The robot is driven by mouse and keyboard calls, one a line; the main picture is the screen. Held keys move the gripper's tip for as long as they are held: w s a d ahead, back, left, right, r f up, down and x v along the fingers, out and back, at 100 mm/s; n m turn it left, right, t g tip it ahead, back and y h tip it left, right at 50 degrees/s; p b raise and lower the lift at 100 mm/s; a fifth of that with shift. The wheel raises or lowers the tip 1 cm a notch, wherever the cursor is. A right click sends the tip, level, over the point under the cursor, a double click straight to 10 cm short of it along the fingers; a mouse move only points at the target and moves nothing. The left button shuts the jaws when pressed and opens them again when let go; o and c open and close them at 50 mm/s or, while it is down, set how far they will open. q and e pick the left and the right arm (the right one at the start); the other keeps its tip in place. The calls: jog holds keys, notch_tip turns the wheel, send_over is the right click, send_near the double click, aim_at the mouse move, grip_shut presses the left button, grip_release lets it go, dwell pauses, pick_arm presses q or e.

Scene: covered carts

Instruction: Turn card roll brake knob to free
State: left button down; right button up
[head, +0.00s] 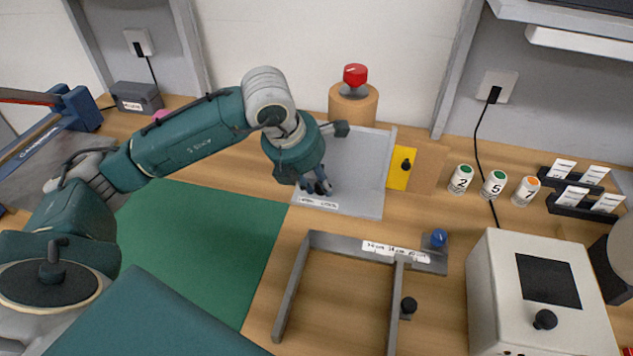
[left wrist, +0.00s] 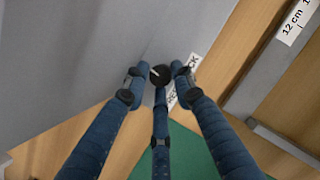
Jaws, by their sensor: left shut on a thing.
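My left gripper (head: 318,187) reaches down over the front of a grey panel (head: 358,165). In the left wrist view, its blue fingers (left wrist: 160,80) are closed around a small black knob (left wrist: 160,74) with a white pointer line. The fingers hide this knob in the head view. A partly covered white label (left wrist: 187,80) lies beside it; I cannot read enough to tell whether this is the brake knob. A brown roll-like cylinder (head: 352,106) with a red knob (head: 355,75) on top stands behind the panel. My right gripper is not in view.
A yellow plate (head: 399,178) with a black knob (head: 406,164) stands right of the panel. In front are a grey frame (head: 330,242) and a blue knob (head: 438,238). Numbered cans (head: 493,184) and a white box (head: 490,280) stand right. A green mat (head: 200,240) lies left.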

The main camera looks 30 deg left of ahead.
pick_arm(q)
jog(key=shift+w+d+r, duration=0.2)
jog(key=shift+r, duration=0.15)
jog(key=c, duration=1.6)
grip_release()
jog(key=shift+o, duration=0.6)
jog(key=shift+d+f, duration=0.1)
jog(key=shift+s+a+r, duration=0.2)
jog(key=shift+r, duration=0.3)
jog(key=v, duration=0.7)
jog(key=shift+d, duration=0.15)
